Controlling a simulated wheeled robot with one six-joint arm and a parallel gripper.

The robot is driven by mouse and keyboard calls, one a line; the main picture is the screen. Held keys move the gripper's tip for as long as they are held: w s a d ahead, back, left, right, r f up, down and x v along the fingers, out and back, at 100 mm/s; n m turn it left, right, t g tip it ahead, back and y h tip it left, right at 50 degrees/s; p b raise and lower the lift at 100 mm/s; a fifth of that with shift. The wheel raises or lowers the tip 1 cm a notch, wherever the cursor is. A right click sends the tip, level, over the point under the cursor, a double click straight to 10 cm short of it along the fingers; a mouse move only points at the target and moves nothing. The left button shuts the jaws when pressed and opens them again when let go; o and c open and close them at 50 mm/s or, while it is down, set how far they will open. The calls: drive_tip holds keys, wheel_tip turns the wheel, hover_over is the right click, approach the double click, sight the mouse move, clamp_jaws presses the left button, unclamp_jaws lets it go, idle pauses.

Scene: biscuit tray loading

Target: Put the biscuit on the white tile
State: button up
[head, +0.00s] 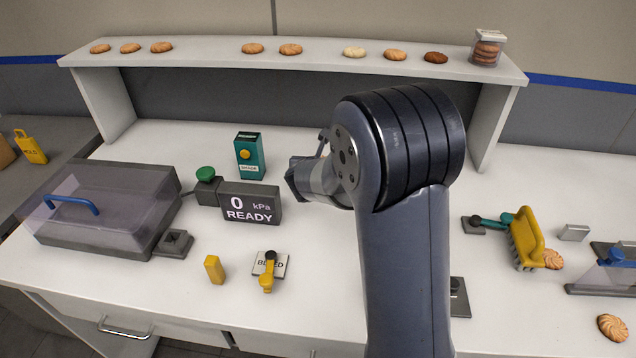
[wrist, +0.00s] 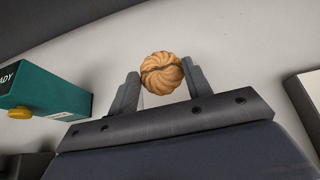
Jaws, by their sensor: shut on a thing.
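My gripper (wrist: 163,82) is shut on a round, golden biscuit (wrist: 162,70) with swirled ridges, held between the two grey fingers in the wrist view. In the head view my arm stands in front of the middle of the counter, and the fingers and held biscuit are largely hidden. I cannot pick out a white tile with certainty in either view. A pale, dark-edged block (wrist: 307,92) shows at the right edge of the wrist view, but I cannot tell what it is.
A teal box (head: 249,156) and a READY display (head: 250,203) stand left of my arm. A clear-lidded case (head: 110,210) is farther left. At right are a yellow-handled tool (head: 524,240) and a loose biscuit (head: 612,328). A biscuit shelf (head: 215,56) spans the back.

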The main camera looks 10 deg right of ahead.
drive_tip(key=shift+f+b, duration=0.6)
drive_tip(key=shift+f, duration=2.15)
drive_tip(key=shift+f, duration=0.2)
drive_tip(key=o, duration=0.7)
drive_tip(key=shift+r, duration=0.1)
drive_tip(key=shift+c, duration=0.2)
drive_tip(key=shift+r, duration=0.25)
drive_tip(key=v, duration=1.2)
drive_tip(key=shift+f, duration=0.2)
